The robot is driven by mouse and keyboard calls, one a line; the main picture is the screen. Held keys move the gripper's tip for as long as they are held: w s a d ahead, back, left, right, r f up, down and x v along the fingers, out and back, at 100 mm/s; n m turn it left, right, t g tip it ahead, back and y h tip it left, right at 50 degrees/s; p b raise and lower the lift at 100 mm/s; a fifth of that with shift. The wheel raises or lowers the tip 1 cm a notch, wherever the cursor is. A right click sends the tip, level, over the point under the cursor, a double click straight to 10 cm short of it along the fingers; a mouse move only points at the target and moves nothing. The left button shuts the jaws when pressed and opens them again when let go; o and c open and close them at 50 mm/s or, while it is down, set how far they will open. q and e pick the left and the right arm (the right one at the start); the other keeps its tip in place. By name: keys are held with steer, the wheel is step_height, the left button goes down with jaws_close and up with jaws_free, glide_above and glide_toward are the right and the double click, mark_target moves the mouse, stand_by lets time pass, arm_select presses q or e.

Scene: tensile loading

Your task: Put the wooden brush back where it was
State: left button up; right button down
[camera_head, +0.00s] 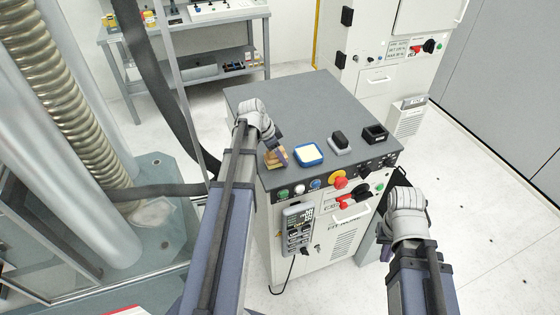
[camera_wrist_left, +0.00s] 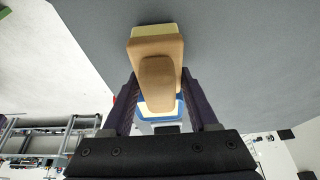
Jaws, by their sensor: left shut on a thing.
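The wooden brush (camera_wrist_left: 157,78) is a tan block with a rounded handle and a pale yellow layer at one end. My left gripper (camera_wrist_left: 160,105) is shut on it, with a finger on each side. In the head view the brush (camera_head: 273,157) shows beside the left gripper (camera_head: 277,150), at the front left of the grey cabinet top (camera_head: 300,100). I cannot tell whether the brush touches the top. My right gripper (camera_head: 396,185) hangs to the right of the cabinet, its fingers mostly hidden behind its wrist.
A blue-rimmed tray with a pale yellow pad (camera_head: 309,154), a black-and-grey block (camera_head: 339,143) and a black open box (camera_head: 375,134) stand in a row right of the brush. Buttons and a red knob (camera_head: 338,180) line the cabinet's front edge. The rear top is clear.

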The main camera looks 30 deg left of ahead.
mark_target(267, 158)
arm_select(q)
steer(key=shift+f, duration=0.5)
steer(key=o, duration=1.2)
steer(key=shift+r, duration=0.1)
arm_select(e)
steer(key=shift+f, duration=0.35)
arm_select(q)
steer(key=shift+r, duration=0.1)
steer(key=p+v, duration=1.1)
steer(key=v, duration=0.1)
arm_select(e)
step_height(267, 158, up, 11)
steer(key=shift+r, duration=0.15)
arm_select(q)
steer(key=shift+d, duration=0.1)
